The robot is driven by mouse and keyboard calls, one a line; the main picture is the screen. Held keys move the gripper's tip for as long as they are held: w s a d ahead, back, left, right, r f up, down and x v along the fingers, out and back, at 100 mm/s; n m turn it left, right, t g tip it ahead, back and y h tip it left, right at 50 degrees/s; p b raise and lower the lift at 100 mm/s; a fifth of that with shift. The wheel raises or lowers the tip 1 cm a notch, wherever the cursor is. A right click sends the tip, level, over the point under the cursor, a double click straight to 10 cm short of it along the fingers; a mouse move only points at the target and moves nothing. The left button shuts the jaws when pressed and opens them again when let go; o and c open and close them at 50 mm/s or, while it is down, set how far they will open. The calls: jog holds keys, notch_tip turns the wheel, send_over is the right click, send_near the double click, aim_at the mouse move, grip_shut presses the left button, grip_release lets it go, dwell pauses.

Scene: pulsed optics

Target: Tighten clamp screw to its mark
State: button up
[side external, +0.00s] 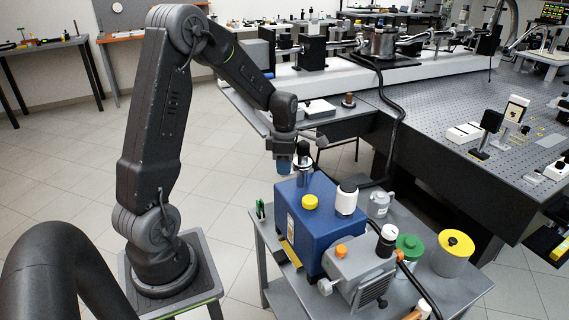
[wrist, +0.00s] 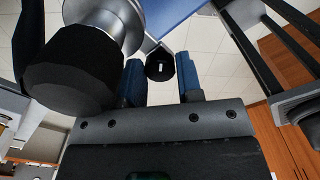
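My gripper (side external: 284,165) points down above the left rear of the blue box in the side view. In the wrist view its two blue fingers (wrist: 160,68) are apart. A small black knob with a white mark (wrist: 160,66) shows between them, apparently with gaps on both sides. It looks like the clamp screw; contact and depth are unclear. A large black knob on a metal cylinder (wrist: 75,72) lies just left of the fingers. In the side view a metal post with a black top (side external: 303,158) stands right beside my gripper. The small knob cannot be made out there.
The blue box (side external: 318,232) stands on a grey cart (side external: 462,286), with a yellow cap (side external: 310,202) and white cylinder (side external: 346,199) on top.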

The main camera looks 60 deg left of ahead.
jog(key=o, duration=0.4)
jog(key=shift+r, duration=0.1)
notch_tip(320, 180, up, 14)
jog(key=shift+f, duration=0.15)
dwell(0.4)
